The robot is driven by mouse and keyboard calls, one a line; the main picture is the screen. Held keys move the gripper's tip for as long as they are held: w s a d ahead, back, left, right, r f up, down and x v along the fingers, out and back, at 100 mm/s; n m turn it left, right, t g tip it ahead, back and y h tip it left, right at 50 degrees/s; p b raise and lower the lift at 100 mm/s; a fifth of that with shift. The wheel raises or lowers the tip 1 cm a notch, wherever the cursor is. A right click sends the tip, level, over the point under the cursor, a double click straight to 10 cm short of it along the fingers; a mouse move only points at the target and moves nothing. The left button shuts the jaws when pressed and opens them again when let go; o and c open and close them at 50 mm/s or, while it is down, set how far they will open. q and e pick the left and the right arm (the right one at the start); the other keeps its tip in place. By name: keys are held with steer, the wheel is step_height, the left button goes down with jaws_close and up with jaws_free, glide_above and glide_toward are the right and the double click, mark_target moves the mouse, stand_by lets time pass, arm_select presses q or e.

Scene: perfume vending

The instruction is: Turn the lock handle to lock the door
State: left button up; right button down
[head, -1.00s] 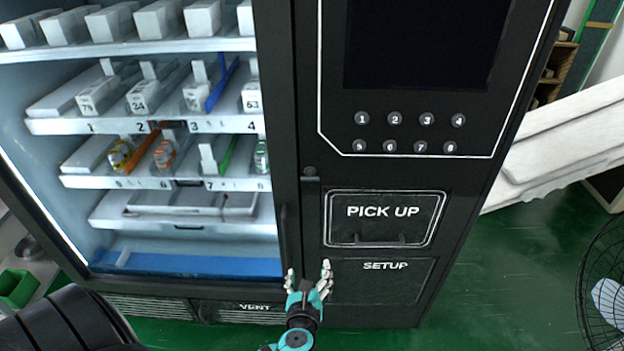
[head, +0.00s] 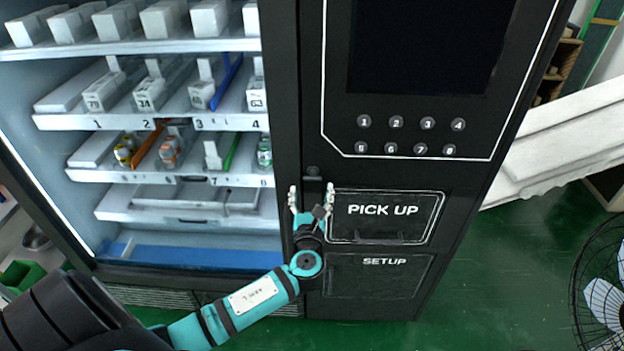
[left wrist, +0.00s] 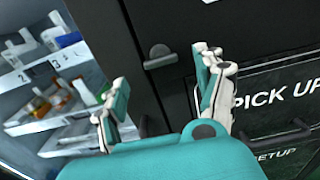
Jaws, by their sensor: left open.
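The lock handle (head: 312,171) is a small dark knob on the black column between the glass door and the panel, above and left of the PICK UP flap. In the left wrist view the lock handle (left wrist: 158,56) shows with its short lever roughly horizontal. The door (head: 280,110) has a black frame and appears shut. My left gripper (head: 311,190) is open and empty, just below the lock handle in the head view. In the left wrist view its two fingers (left wrist: 157,80) are spread, with the handle beyond them between the tips. My right gripper is not in view.
The PICK UP flap (head: 386,216) and SETUP panel (head: 378,276) lie right of and below my gripper. Numbered buttons (head: 411,135) are above. Stocked shelves (head: 160,122) show behind the glass. A fan (head: 603,295) stands at the right on green floor.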

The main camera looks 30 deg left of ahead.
mark_target(313, 180)
arm_select(q)
steer(key=shift+x, duration=2.15)
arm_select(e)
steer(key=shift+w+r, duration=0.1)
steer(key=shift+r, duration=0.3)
arm_select(q)
steer(key=shift+c, duration=0.2)
steer(key=c, duration=1.1)
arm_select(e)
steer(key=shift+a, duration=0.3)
arm_select(q)
steer(key=shift+f+n, duration=0.1)
steer(key=shift+n, duration=0.3)
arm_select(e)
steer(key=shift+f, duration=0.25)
arm_select(q)
steer(key=n+b, duration=1)
steer(key=n, duration=0.7)
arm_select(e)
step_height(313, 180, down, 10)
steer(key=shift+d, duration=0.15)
arm_select(q)
steer(key=shift+d+n, duration=0.1)
steer(key=shift+n, duration=0.2)
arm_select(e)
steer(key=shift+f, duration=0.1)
